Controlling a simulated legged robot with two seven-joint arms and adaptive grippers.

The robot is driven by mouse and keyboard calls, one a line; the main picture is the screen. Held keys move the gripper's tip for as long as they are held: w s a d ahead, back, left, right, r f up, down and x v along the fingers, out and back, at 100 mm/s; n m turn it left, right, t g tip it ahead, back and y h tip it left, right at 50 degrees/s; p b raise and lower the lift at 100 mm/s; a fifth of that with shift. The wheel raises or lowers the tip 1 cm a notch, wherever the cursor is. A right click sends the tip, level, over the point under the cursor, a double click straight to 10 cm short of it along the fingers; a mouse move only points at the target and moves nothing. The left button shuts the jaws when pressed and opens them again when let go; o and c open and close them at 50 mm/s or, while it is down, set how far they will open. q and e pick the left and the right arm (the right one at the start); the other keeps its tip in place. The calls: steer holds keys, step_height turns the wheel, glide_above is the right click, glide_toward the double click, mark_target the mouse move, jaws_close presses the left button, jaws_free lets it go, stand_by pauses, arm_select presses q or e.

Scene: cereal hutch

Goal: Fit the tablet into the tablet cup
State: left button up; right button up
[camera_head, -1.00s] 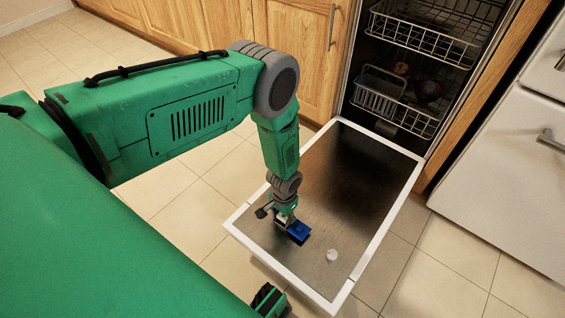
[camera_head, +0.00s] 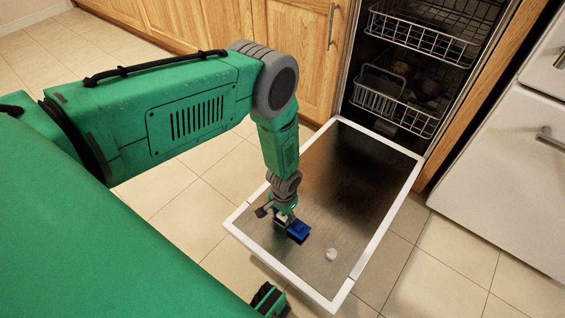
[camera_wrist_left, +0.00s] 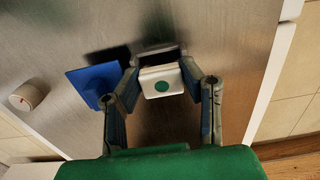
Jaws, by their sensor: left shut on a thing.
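The tablet (camera_wrist_left: 161,82) is a small white block with a green dot on its face. My left gripper (camera_wrist_left: 168,84) is shut on it, with one finger on each side. In the head view my left gripper (camera_head: 282,217) hangs low over the open dishwasher door, and the tablet there is mostly hidden. The tablet cup (camera_wrist_left: 158,54) shows as a dark recess in the door, just beyond the tablet in the wrist view. I cannot tell whether the tablet touches it. A blue flap (camera_wrist_left: 92,80) stands open beside the cup; it also shows in the head view (camera_head: 299,232).
A small white round cap (camera_head: 331,255) sits on the door (camera_head: 345,190). Dishwasher racks (camera_head: 420,40) are behind, with a grey basket (camera_head: 380,95) in the lower one. Wooden cabinets (camera_head: 290,40) and a white appliance (camera_head: 500,180) flank the dishwasher. The door's middle is clear.

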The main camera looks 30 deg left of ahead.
arm_select(q)
steer(key=shift+o, duration=0.4)
steer(key=shift+s+a+f, duration=0.1)
steer(key=shift+s+f, duration=0.15)
steer(key=shift+f, duration=0.1)
steer(key=o, duration=1.1)
steer(key=shift+f, duration=0.1)
steer(key=shift+w, duration=0.1)
steer(key=shift+r, duration=0.4)
steer(key=r, duration=1.1)
steer(key=shift+w+a, duration=0.1)
steer(key=shift+w, duration=0.1)
